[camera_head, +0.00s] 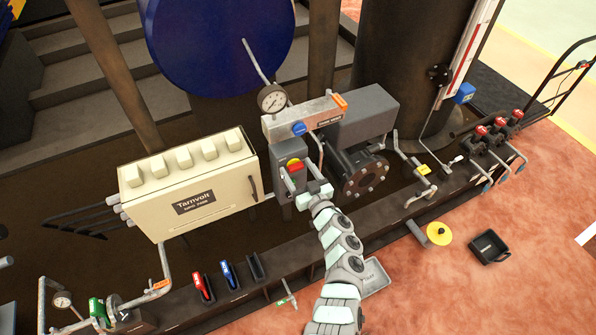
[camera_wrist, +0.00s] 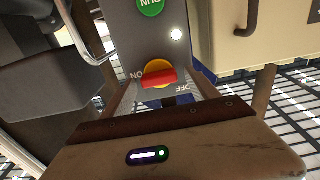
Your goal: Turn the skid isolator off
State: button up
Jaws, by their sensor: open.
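The skid isolator is a red bar handle (camera_wrist: 159,79) on a yellow disc on a dark grey control box (camera_wrist: 135,40). In the wrist view the handle lies roughly horizontal, slightly tilted, with ON lettering to its left and OFF to its lower right. The handle (camera_head: 295,166) also shows in the head view, on the front of the box below the grey header. My gripper (camera_head: 303,186) is right in front of the box. In the wrist view my gripper (camera_wrist: 166,95) is open, its fingers on either side just below the handle. Contact with the handle cannot be told.
A cream Tarnvolt cabinet (camera_head: 190,190) stands close left of the box. A flanged pipe (camera_head: 362,178) is close on the right. A green RUN button (camera_wrist: 150,5) and a white lamp (camera_wrist: 176,34) are on the box. Red and blue levers (camera_head: 228,273) sit on the skid rail.

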jog(key=shift+c, duration=0.2)
jog(key=c, duration=1.3)
